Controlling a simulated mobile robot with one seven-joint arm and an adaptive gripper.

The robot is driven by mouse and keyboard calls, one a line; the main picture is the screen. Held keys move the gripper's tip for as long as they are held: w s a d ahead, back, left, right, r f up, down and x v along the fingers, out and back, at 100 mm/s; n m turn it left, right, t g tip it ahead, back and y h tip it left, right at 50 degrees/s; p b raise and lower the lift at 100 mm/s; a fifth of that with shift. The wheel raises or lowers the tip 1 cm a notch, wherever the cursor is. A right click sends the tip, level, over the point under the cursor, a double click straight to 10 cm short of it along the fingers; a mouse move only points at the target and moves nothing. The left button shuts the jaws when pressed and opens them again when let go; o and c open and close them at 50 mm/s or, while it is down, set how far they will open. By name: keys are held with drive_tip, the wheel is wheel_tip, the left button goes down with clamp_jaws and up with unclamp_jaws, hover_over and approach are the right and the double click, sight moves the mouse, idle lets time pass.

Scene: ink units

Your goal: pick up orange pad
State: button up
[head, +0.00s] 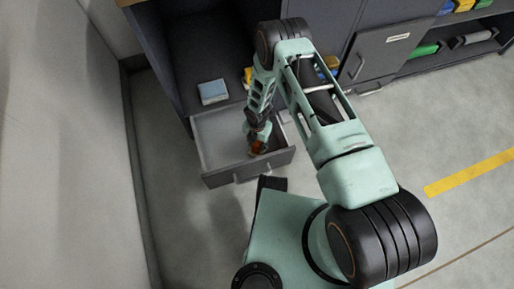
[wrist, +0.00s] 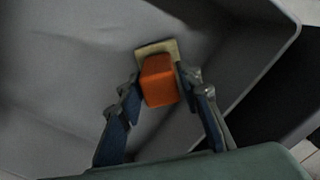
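The orange pad (wrist: 159,82) is a small block inside the drawer, with a tan flat piece (wrist: 155,47) showing behind its far edge. In the head view the orange pad (head: 257,147) is a small spot at the end of my arm, partly covered by it. My gripper (wrist: 158,78) reaches down into the drawer, its two fingers on either side of the pad. The right fingertip lies very close to or against the pad, and the left one is close to its side. I cannot tell whether they press on it.
The grey drawer (head: 219,177) is pulled out, and its left part looks empty. A light blue block (head: 213,91) lies on the shelf above. A cabinet (head: 385,47) stands right of the arm, with coloured items on shelves at upper right. A wall (head: 60,150) runs along the left.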

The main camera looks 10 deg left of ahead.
clamp_jaws()
wheel_tip(320, 180, up, 10)
drive_tip(key=p, duration=0.3)
